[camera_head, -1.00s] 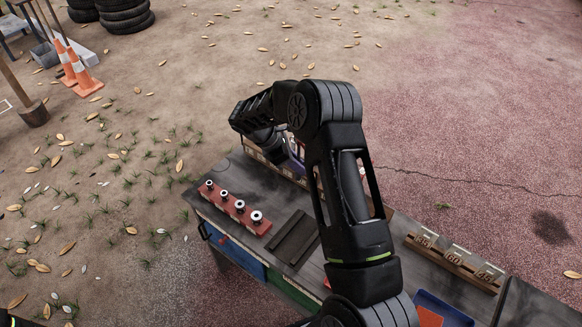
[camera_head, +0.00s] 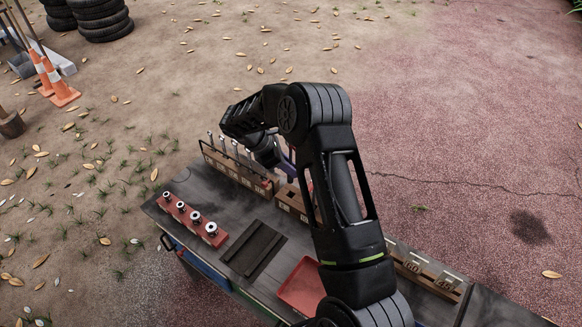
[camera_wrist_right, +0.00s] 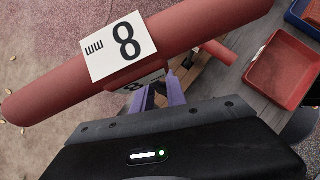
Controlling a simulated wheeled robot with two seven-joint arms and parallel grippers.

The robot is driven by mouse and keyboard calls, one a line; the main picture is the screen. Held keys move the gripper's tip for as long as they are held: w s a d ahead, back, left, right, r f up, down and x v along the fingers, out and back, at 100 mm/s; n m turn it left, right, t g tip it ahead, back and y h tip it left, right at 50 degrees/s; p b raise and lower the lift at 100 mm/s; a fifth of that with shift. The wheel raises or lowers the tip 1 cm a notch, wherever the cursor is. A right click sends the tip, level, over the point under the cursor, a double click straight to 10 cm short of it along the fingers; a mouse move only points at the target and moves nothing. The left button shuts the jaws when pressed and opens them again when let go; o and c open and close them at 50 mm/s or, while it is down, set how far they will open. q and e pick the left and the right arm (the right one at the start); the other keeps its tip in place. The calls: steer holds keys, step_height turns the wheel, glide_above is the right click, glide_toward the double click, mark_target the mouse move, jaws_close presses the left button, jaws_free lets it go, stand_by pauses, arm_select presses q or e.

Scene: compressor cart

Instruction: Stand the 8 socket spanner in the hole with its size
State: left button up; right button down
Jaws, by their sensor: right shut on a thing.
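The 8 socket spanner shows large in the right wrist view as a red bar (camera_wrist_right: 205,28) with a white "8 mm" label (camera_wrist_right: 122,47). My right gripper (camera_wrist_right: 170,90), with purple fingers, is shut on it. In the head view my wrist hides most of that gripper, beside the long wooden rack (camera_head: 238,176) on the cart's far side. Several spanners (camera_head: 235,148) stand upright in this rack. Its hole sizes cannot be read from here. My left gripper is not in view.
The dark cart top (camera_head: 180,187) carries a red strip of sockets (camera_head: 195,218), a dark grooved mat (camera_head: 253,248) and a red tray (camera_head: 302,283). A second wooden block (camera_head: 289,200) is partly behind my arm. A rack with numbered cards (camera_head: 430,273) stands at right.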

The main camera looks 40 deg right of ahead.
mark_target(291, 182)
steer(key=shift+r, duration=0.15)
steer(key=shift+f+b, duration=2.25)
steer(key=shift+f, duration=0.65)
steer(key=shift+b, duration=0.3)
steer(key=shift+f+b, duration=1.75)
steer(key=shift+f, duration=0.5)
steer(key=c, duration=1.3)
jaws_free()
steer(key=shift+o, duration=0.2)
